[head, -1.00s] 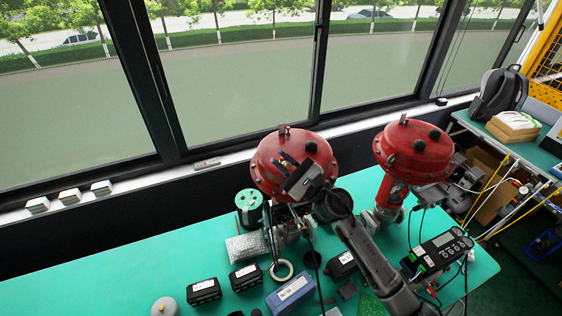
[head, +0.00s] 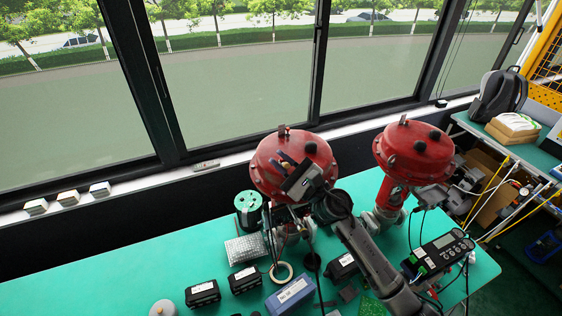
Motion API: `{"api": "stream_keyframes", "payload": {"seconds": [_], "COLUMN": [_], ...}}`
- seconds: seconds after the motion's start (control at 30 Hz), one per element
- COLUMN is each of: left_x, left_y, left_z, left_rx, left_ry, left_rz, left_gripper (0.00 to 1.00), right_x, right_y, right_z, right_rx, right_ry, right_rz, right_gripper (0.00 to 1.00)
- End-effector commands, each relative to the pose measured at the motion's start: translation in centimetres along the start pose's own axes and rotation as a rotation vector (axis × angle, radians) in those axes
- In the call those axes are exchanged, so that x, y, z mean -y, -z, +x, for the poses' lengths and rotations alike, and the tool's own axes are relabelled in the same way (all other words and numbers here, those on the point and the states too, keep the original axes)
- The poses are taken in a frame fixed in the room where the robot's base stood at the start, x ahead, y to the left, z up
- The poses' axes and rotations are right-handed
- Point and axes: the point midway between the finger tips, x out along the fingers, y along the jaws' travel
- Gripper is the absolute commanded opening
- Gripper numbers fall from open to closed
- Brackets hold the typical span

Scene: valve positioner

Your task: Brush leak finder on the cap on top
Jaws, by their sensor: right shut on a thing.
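Two red domed valve actuators stand on the green bench, the left one (head: 310,152) and the right one (head: 405,150). A small cap (head: 283,129) sits on top of the left dome, toward its far edge. My right gripper (head: 286,162) is over the near face of the left dome, below and apart from that cap in the picture. It is shut on a small brownish thing (head: 287,164), perhaps the leak finder brush; its shape is mostly hidden by the fingers, and I cannot tell whether it touches the dome. My left gripper is not in view.
A green-topped spool (head: 248,201), black boxes (head: 203,292), a tape ring (head: 281,271) and a blue-grey box (head: 290,295) lie on the bench (head: 100,275). A handheld device (head: 446,248) lies at the right. The bench's left part is clear.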

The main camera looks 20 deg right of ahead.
Motion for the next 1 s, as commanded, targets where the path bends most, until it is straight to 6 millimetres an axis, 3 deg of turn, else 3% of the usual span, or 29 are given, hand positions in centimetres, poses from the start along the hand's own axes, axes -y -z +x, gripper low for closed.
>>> {"api": "stream_keyframes", "payload": {"seconds": [1.0], "left_x": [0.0], "left_y": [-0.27], "left_z": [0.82], "left_rx": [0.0], "left_ry": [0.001], "left_rz": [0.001], "left_gripper": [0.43], "right_x": [-0.08], "right_y": [0.09], "right_z": [0.19], "right_rx": [0.0], "right_ry": [0.0], "right_rz": [0.0], "right_gripper": [0.0]}}
